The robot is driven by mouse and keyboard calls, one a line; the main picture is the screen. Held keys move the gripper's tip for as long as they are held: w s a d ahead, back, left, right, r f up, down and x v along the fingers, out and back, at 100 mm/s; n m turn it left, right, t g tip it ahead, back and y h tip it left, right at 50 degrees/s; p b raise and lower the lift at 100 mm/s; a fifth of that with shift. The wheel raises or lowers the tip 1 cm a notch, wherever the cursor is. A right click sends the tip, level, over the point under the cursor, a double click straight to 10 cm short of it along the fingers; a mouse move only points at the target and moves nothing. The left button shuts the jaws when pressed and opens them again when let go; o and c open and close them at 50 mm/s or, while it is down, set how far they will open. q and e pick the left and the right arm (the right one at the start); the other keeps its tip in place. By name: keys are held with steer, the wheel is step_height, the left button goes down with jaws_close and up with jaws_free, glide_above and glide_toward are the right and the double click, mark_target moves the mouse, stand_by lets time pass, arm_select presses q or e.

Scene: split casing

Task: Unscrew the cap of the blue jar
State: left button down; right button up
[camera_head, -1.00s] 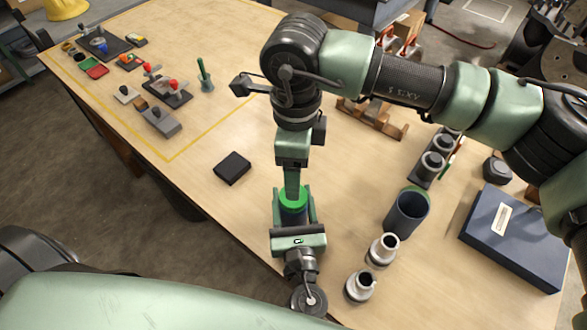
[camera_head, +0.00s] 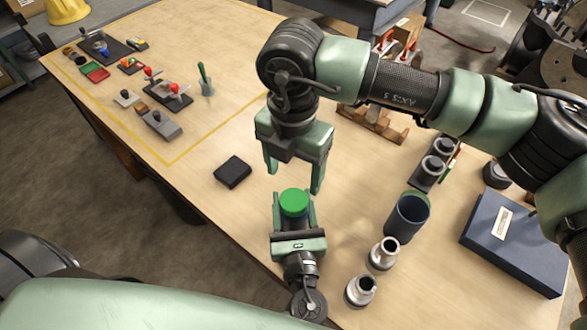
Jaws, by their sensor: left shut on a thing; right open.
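The blue jar (camera_head: 294,220) stands near the front edge of the table, mostly hidden by its cap and my gripper. Its green cap (camera_head: 294,202) sits on top. My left gripper (camera_head: 294,222) comes from the front edge and is shut around the jar's body, one finger on each side. My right gripper (camera_head: 294,182) points down above and just behind the cap. Its fingers are spread wide and empty, apart from the cap.
A black box (camera_head: 233,171) lies to the left. A dark blue cup (camera_head: 408,217) and two metal fittings (camera_head: 383,253) stand to the right, with a large blue case (camera_head: 515,240) beyond. Several tools lie at the far left.

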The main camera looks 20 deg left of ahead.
mark_target(294, 199)
steer(key=shift+m, duration=0.8)
steer(key=shift+f, duration=0.2)
step_height(294, 199, down, 8)
steer(key=shift+r, duration=0.2)
